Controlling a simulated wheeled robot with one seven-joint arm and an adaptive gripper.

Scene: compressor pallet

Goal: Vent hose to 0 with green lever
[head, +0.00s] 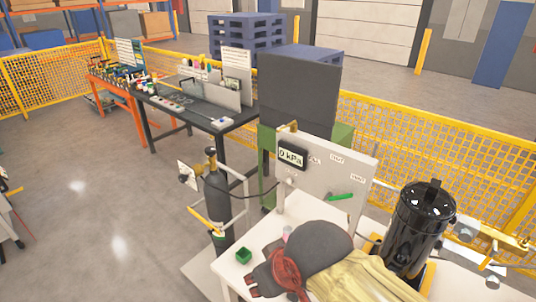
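A grey upright panel (325,172) stands on the white table. Its dark display (292,155) reads 0 kPa. The green lever (341,196) is low on the panel's right side, nearly level, its right end slightly raised. Small white labels sit above it, too small to read surely. A dark hose (262,189) runs from the panel's left side to a dark gas cylinder (216,195). My gripper (258,283) seems to be the dark end at the bottom, below and left of the lever and apart from it. Its fingers are not clear.
A glossy black tank (419,228) stands at the right. A black workbench (190,108) with tools is behind at left. Yellow mesh fences (440,145) bound the area. Open floor lies at left.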

